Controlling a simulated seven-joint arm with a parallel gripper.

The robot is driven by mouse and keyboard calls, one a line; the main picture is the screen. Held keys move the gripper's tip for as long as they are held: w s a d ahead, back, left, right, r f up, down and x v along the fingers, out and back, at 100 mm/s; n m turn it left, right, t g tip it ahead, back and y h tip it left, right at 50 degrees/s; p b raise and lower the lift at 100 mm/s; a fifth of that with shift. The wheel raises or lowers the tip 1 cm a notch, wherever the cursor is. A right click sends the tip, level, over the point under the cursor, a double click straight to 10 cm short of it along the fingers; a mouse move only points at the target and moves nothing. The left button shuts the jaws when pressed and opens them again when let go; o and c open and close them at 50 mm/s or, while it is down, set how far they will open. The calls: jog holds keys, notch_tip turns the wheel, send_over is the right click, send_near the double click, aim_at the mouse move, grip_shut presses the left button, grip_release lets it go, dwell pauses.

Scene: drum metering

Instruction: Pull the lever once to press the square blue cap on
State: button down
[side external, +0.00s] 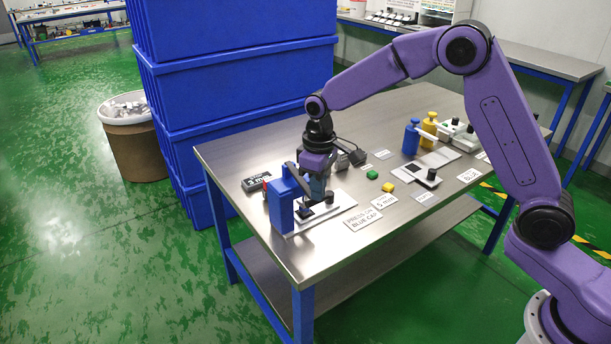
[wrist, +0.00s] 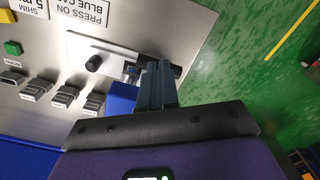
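The blue press (side external: 281,207) stands upright on a pale base plate at the table's near left. Its dark lever (side external: 297,180) slants down beside my gripper. My gripper (side external: 318,193) points down just right of the press. In the wrist view my gripper's fingers (wrist: 157,84) are close together and look shut, over the press side; nothing shows clearly between them. The blue press body also shows there (wrist: 121,98), left of the fingers. A small dark blue piece, perhaps the square blue cap (side external: 304,212), lies low by the press; it is partly hidden.
A black knob (side external: 329,197) stands on the plate. A label reading "PRESS ON BLUE CAP" (side external: 362,218) lies in front. Green (side external: 372,175) and yellow (side external: 388,187) blocks lie to the right. Blue crates (side external: 235,105) stand behind the table.

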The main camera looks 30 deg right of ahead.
jog(key=shift+r, duration=3.45)
jog(key=s+r+n, duration=0.2)
jog(key=s+n, duration=0.1)
jog(key=s, duration=1.5)
jog(key=s+d+f+n, duration=0.1)
jog(key=s+d, duration=0.3)
jog(key=s, duration=0.4)
jog(key=s+d+f+n, duration=0.1)
jog(key=s+d+n, duration=0.1)
jog(key=s+d, duration=0.3)
jog(key=s, duration=0.4)
jog(key=shift+f+n, duration=0.2)
jog(key=shift+n, duration=0.1)
